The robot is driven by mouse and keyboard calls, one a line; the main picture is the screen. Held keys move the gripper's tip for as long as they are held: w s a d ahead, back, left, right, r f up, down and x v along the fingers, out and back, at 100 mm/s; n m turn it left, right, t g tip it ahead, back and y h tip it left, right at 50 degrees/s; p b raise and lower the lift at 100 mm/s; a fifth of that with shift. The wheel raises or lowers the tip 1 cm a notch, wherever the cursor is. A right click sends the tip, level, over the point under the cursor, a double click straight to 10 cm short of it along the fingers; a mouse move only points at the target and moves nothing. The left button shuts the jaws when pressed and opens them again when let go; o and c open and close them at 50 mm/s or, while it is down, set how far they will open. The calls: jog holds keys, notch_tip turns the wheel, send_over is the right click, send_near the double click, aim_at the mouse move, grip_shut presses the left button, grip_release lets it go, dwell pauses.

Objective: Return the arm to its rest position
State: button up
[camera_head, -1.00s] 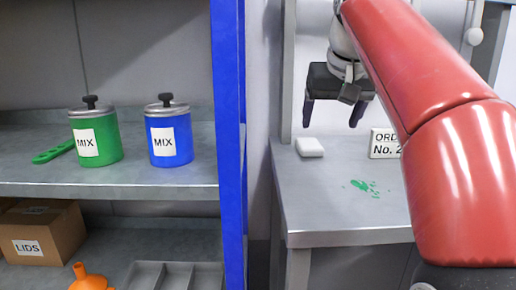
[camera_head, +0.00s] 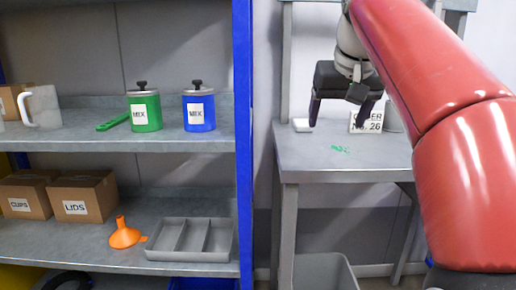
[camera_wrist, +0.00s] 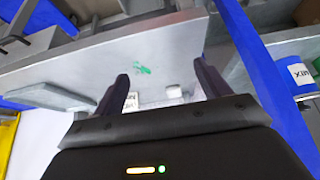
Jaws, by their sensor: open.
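My gripper (camera_head: 340,112) is open and empty. In the head view it hangs in front of the grey table, with its fingers pointing down and my red arm reaching in from the right. In the wrist view its two dark fingers (camera_wrist: 157,88) stand apart with nothing between them. The grey table (camera_head: 310,165) carries a green smear (camera_head: 340,149), a white block (camera_head: 302,125) and an order sign (camera_head: 368,122) partly hidden by a finger. The smear also shows in the wrist view (camera_wrist: 141,68).
A shelf with a blue post (camera_head: 243,140) stands left of the table. It holds a green MIX can (camera_head: 146,115), a blue MIX can (camera_head: 200,115), a white jug (camera_head: 45,108), boxes (camera_head: 85,195), an orange funnel (camera_head: 123,237) and a grey tray (camera_head: 192,255). A grey bin (camera_head: 325,272) stands below the table.

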jog(key=s+f, duration=1)
jog(key=f, duration=0.5)
jog(key=s+f, duration=1.1)
jog(key=f, duration=0.5)
jog(key=shift+s+f, duration=0.2)
jog(key=shift+s, duration=0.1)
jog(key=shift+d, duration=0.1)
